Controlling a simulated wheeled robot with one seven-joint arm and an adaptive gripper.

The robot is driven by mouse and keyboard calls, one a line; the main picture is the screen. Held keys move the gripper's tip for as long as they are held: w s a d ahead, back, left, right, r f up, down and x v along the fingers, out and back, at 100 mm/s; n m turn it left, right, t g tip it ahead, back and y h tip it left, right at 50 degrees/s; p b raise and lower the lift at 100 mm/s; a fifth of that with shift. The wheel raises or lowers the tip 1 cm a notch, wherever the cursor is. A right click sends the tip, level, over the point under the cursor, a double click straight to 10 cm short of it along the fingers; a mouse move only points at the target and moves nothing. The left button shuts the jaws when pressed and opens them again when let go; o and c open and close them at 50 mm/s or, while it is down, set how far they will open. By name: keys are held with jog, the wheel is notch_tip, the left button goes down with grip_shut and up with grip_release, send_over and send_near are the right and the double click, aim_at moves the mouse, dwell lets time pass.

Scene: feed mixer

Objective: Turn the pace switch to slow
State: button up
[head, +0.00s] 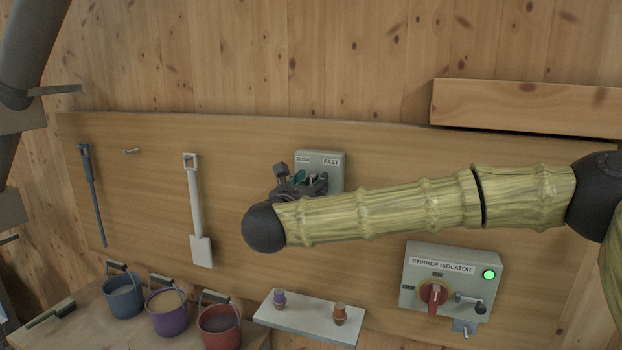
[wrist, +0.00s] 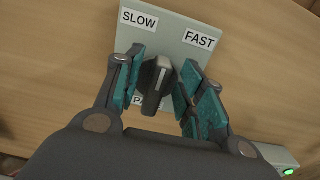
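The pace switch is a pale grey box (head: 333,164) on the wooden board, with SLOW at the upper left and FAST at the upper right. In the wrist view its dark knob (wrist: 156,86) stands between my fingers, its pale-edged end tilted slightly toward the upper right, between the two labels. My gripper (wrist: 160,88) is open around the knob, with teal pads on both sides; a gap shows on the right, and the left pad is close to it. In the head view my gripper (head: 301,180) is in front of the box and hides the knob.
A stirrer isolator box (head: 453,275) with a red knob and a lit green lamp is at the lower right. A small white shelf (head: 310,322) holds two small knobbed items. Several buckets (head: 167,312) stand at the lower left. A white paddle (head: 197,210) hangs on the board.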

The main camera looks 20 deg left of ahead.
jog(key=shift+w, duration=0.1)
grip_shut()
jog(key=shift+f+b, duration=0.1)
jog(key=shift+b, duration=0.25)
jog(key=shift+a+f+n+b, duration=0.3)
jog(key=shift+n+b, duration=1.6)
jog(key=shift+n, duration=1.1)
jog(key=shift+a+f+n+b, duration=0.3)
jog(key=shift+n+b, duration=1.55)
jog(key=shift+n, duration=1.15)
jog(key=shift+a+f+n+b, duration=0.3)
jog(key=shift+n+b, duration=1.6)
jog(key=shift+n, duration=1.1)
